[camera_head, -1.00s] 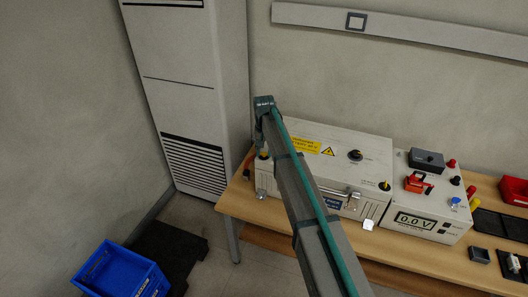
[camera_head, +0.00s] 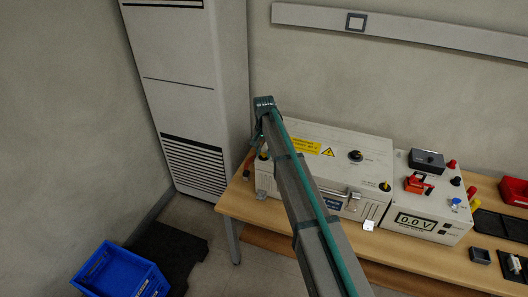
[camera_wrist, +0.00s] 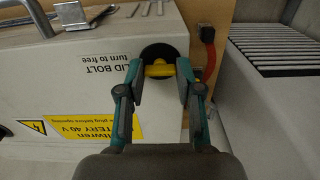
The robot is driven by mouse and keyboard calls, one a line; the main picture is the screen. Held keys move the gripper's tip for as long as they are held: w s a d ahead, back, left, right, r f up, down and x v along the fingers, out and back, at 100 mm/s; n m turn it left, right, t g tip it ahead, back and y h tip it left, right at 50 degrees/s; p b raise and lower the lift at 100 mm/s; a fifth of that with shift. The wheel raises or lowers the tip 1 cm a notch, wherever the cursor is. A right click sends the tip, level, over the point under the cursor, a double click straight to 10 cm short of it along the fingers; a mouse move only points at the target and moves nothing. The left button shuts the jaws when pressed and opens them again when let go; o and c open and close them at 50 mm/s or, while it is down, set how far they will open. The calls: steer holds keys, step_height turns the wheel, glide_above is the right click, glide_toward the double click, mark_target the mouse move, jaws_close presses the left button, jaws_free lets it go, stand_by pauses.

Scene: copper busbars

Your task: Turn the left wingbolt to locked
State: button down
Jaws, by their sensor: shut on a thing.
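The left wingbolt shows in the wrist view as a yellow wing (camera_wrist: 159,71) on a round black disc (camera_wrist: 164,52), at a corner of the pale box's lid (camera_wrist: 80,88). My gripper (camera_wrist: 161,77) is shut on the yellow wing, one finger at each end. The wing lies about crosswise in that view. The lid beside it reads "LID BOLT turn to free". In the head view the left wingbolt (camera_head: 264,155) is a small yellow and black spot beside my arm, and my fingers are too small and covered to make out. The right wingbolt (camera_head: 385,186) stands at the box's right front corner.
The box sits on a wooden bench (camera_head: 245,205). A meter unit (camera_head: 418,222) reading 0.0 V stands to its right. A red cable (camera_wrist: 209,50) runs close on the right. A blue crate (camera_head: 122,272) is on the floor.

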steer(key=c, duration=0.8)
jaws_free()
steer(key=shift+o, duration=0.2)
steer(key=shift+r, duration=0.1)
step_height(320, 180, up, 12)
